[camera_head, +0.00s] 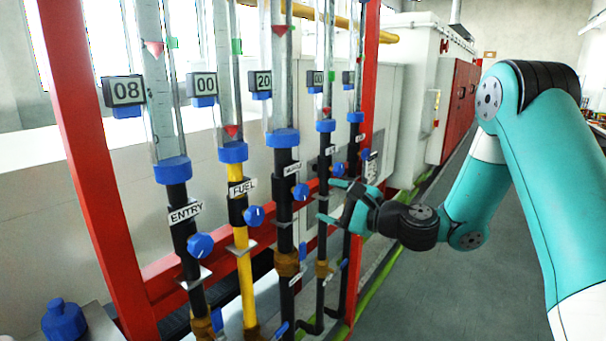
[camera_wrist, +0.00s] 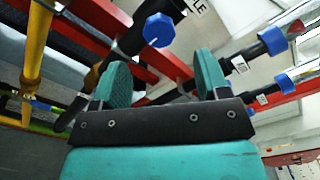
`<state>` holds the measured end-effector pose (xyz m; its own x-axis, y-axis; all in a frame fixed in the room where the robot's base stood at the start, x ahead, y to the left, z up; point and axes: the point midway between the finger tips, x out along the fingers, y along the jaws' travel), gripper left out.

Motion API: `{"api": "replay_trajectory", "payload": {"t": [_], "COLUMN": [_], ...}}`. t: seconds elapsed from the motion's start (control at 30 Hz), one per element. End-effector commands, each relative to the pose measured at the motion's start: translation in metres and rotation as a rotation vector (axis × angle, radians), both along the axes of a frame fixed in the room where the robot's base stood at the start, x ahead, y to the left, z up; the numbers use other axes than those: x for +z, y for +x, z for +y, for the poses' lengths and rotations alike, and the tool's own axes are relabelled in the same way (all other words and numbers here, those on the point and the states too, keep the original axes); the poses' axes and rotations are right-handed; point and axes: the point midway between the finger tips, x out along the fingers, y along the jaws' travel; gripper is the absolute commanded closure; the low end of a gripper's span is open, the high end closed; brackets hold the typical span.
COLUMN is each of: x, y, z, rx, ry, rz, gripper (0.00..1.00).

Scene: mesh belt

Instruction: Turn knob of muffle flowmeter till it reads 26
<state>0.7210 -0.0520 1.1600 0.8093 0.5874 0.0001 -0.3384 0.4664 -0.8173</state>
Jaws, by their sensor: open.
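The muffle flowmeter is the third tube from the left, with a black pipe and a label (camera_head: 292,169) that seems to read MUFFLE. Its display (camera_head: 262,81) reads 20. Its blue knob (camera_head: 301,192) sits on the right side of the pipe. My gripper (camera_head: 328,202) is open, just right of this knob, and its fingers point left towards it. In the wrist view, the blue knob (camera_wrist: 159,30) lies ahead of the gap between the open fingers (camera_wrist: 160,62). It appears beyond the fingertips, with nothing held between them.
The ENTRY knob (camera_head: 200,245) and the FUEL knob (camera_head: 254,215) are to the left; their displays read 08 and 00. Two more flowmeter pipes (camera_head: 322,220) stand close to my gripper. Red frame posts (camera_head: 95,170) flank the row. The floor (camera_head: 440,290) at right is open.

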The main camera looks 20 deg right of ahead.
Motion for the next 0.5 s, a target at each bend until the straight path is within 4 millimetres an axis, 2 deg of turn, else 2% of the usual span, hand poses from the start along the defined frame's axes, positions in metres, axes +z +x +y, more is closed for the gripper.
{"api": "replay_trajectory", "payload": {"t": [0.07,0.3,0.5], "x": [0.008,0.004,0.001], "y": [0.009,0.042,0.059], "z": [0.008,0.033,0.044], "rx": [0.003,0.003,0.001], "ry": [0.001,-0.002,-0.002], "rz": [0.003,-0.001,-0.001], "gripper": [0.31,0.31,0.31]}}
